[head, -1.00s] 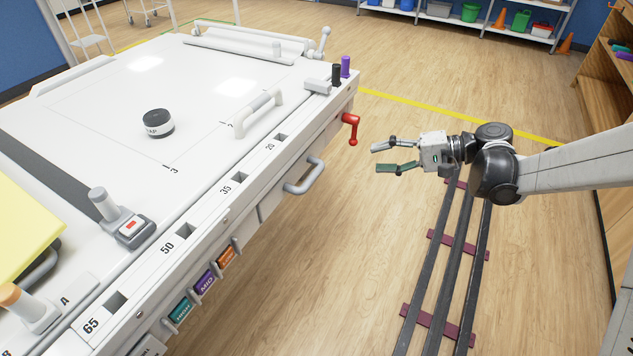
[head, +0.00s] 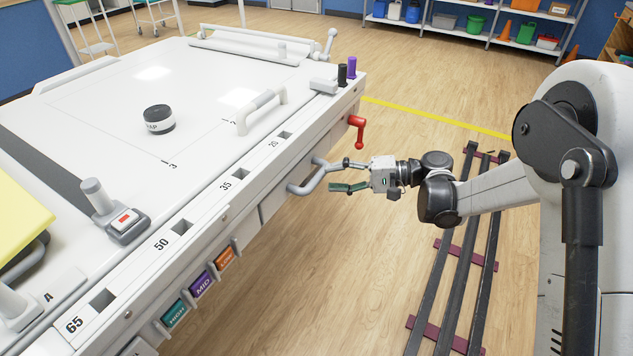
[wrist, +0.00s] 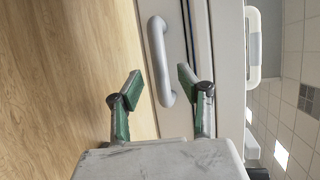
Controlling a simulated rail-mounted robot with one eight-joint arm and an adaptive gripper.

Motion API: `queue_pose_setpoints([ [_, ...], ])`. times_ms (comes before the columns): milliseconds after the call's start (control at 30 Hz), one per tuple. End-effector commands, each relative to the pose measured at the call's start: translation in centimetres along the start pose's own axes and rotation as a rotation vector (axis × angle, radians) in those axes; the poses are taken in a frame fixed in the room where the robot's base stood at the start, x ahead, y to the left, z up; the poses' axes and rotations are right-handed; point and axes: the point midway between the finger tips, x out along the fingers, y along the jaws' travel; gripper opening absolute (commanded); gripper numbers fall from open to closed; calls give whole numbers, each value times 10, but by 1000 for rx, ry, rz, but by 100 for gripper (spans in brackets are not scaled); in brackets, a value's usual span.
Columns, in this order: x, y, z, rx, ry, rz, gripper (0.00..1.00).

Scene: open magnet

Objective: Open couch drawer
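The couch drawer (head: 273,204) is in the long side of the white couch, and its front looks flush with the side panel. Its grey bar handle (head: 306,187) sticks out from the front. My gripper (head: 341,175) is open at the right end of the handle, pointing toward the couch. In the wrist view, the handle (wrist: 158,50) runs between the two spread green-padded fingers of my gripper (wrist: 159,80), its near end lying between them. I cannot tell whether a finger touches it.
A red crank (head: 357,130) sticks out from the couch side just beyond my gripper. Coloured labelled tabs, including an orange one (head: 225,257), line the side nearer the camera. The wooden floor beside the couch is clear up to the dark rails (head: 455,260).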

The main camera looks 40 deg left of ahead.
Motion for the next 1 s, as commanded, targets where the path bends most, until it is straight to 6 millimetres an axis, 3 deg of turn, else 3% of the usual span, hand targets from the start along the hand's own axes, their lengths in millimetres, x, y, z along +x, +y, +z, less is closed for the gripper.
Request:
queue_pose_setpoints([
  [100,21,2,0,-1,-2,0,36],
  [300,43,1,0,-1,-1,0,36],
  [700,50,0,0,0,1,0,36],
  [1000,49,0,0,0,1,0,0],
])
